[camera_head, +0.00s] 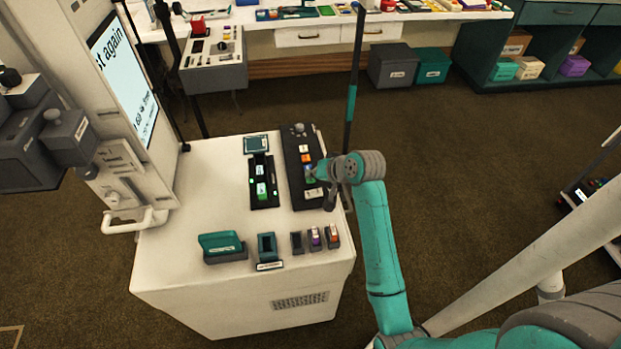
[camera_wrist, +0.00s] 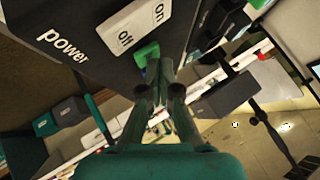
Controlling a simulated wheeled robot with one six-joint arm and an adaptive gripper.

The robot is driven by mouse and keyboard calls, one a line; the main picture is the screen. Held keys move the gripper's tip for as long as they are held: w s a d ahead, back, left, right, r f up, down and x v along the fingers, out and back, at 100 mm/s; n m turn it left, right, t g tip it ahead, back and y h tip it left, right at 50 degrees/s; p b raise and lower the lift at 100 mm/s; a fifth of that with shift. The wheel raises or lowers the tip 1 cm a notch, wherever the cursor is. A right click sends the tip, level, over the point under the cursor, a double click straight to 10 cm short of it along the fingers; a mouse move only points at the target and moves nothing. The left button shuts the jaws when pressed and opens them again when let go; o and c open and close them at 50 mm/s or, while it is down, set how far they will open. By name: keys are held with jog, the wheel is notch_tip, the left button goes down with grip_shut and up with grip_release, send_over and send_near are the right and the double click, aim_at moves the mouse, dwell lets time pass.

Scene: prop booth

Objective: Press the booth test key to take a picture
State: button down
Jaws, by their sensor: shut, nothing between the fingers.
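The dark control panel (camera_head: 296,150) lies on top of the white booth cabinet (camera_head: 195,215), with a round knob, an orange key (camera_head: 305,158), a green key (camera_head: 309,171) and a white power switch (camera_head: 313,193) in a row. In the wrist view the green key (camera_wrist: 147,54) sits beside the on/off switch (camera_wrist: 133,27) marked "power". My gripper (camera_wrist: 160,65) is shut and empty, its fingertips right at the green key. I cannot tell whether they touch it. In the head view my gripper (camera_head: 318,176) is over the panel's right edge. No key label reading "test" is legible.
A screen (camera_head: 125,75) on the left reads "st again", partly cut off. A second dark panel (camera_head: 263,181) lies left of the control panel. A teal box (camera_head: 221,246), a teal holder (camera_head: 267,248) and small blocks stand at the cabinet's front. A dark-and-teal pole (camera_head: 352,95) rises behind.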

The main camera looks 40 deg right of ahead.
aim_at(313, 180)
jog(key=shift+f, duration=0.25)
jog(key=shift+r, duration=0.1)
dwell(0.3)
jog(key=shift+r, duration=0.75)
jog(key=shift+r, duration=0.15)
jog(key=shift+r, duration=2.35)
